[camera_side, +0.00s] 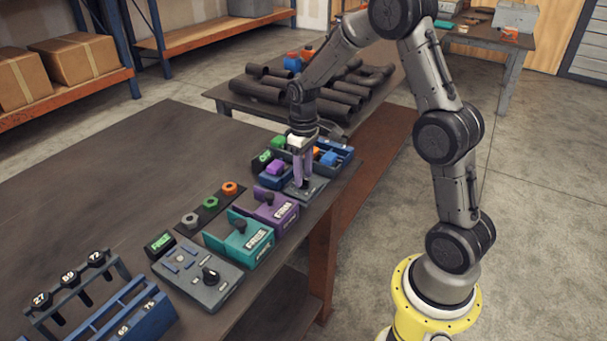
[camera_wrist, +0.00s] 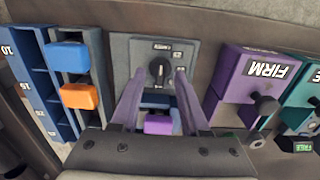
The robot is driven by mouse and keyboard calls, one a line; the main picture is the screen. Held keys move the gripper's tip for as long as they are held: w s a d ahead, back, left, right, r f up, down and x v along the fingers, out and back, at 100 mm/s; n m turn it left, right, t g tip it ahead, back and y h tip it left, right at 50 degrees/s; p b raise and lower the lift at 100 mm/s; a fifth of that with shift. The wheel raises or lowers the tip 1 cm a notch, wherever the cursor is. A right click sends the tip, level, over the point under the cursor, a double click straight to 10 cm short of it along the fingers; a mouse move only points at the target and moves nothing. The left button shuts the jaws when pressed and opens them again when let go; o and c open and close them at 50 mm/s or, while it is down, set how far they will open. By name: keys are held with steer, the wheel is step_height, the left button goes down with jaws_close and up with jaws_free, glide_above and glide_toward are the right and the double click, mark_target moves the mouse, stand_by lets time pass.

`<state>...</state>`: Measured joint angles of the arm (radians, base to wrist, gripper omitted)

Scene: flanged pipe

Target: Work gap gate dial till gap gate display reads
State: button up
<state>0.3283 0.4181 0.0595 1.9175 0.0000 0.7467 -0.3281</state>
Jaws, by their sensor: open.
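My gripper (camera_side: 303,182) points down, open, over a small grey dial panel (camera_side: 316,192) near the table's front edge. In the wrist view my gripper (camera_wrist: 160,76) has its purple fingers on either side of a dark round dial (camera_wrist: 158,69) with a light pointer mark. The fingers look apart from the dial; contact is not clear. The panel's label is too small to read, so I cannot tell whether this is the gap gate dial.
A purple FIRM fixture (camera_side: 272,212) and a teal FREE fixture (camera_side: 240,238) stand beside the panel. A blue rack (camera_side: 338,152) holds blocks behind it. Numbered racks (camera_side: 130,315) are at front left. The table's left part is clear.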

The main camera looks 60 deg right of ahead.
steer(key=shift+f, duration=0.4)
steer(key=shift+c, duration=0.2)
jaws_close()
steer(key=m, duration=0.8)
steer(key=shift+r+m, duration=0.1)
steer(key=shift+m, duration=0.2)
stand_by(0.5)
